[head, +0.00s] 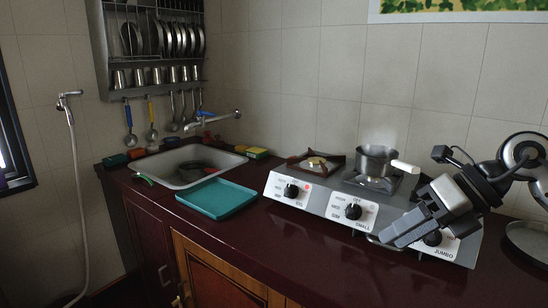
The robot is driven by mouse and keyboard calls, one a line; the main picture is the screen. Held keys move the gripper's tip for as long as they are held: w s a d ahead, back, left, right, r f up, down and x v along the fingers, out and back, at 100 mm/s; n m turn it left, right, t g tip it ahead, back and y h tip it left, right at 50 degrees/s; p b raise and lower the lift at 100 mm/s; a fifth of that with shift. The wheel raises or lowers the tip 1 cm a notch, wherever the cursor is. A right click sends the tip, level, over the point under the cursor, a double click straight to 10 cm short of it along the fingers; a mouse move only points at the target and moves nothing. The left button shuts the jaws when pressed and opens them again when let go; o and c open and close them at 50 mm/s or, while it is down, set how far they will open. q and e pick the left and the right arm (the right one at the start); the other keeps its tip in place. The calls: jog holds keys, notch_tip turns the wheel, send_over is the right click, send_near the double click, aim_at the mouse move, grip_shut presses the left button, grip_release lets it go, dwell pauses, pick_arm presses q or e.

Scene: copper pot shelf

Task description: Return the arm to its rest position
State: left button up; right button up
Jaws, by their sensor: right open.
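My right gripper (404,232) hangs in front of the right part of the gas stove (328,205), with its arm coming in from the right edge. Its fingers point down and to the left, and nothing shows between them. A small metal pot (374,162) with a white handle (405,167) sits upright on the middle burner, behind and to the left of the gripper and apart from it. The gripper hides part of the stove's right side and part of its right knob. My left gripper is out of view.
A teal tray (217,198) lies on the dark red counter (290,254) by the sink (190,164). A dish rack (150,40) with plates, cups and ladles hangs on the wall. A round metal plate (530,241) lies at the right edge. The front counter is clear.

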jog(key=s+a+f+m+t+y, duration=0.1)
jog(key=a+f+m+t+y, duration=0.1)
jog(key=a+m+y, duration=0.4)
jog(key=s+a+f+m+t+y, duration=0.1)
jog(key=a+f+m+t+y, duration=0.15)
jog(key=a+y, duration=0.35)
jog(key=d+f+m+t+h, duration=0.3)
jog(key=f+m+t+h, duration=0.85)
jog(key=m, duration=0.95)
jog(key=s+f+m+g+h, duration=0.3)
jog(key=s+f, duration=0.3)
jog(key=f, duration=0.3)
jog(key=s+d+f+m+g+h, duration=0.1)
jog(key=s+f+m+g+h, duration=0.2)
jog(key=f, duration=0.7)
jog(key=s+m+g, duration=0.2)
jog(key=s, duration=0.2)
jog(key=shift+s+g, duration=0.25)
jog(key=shift+g, duration=0.05)
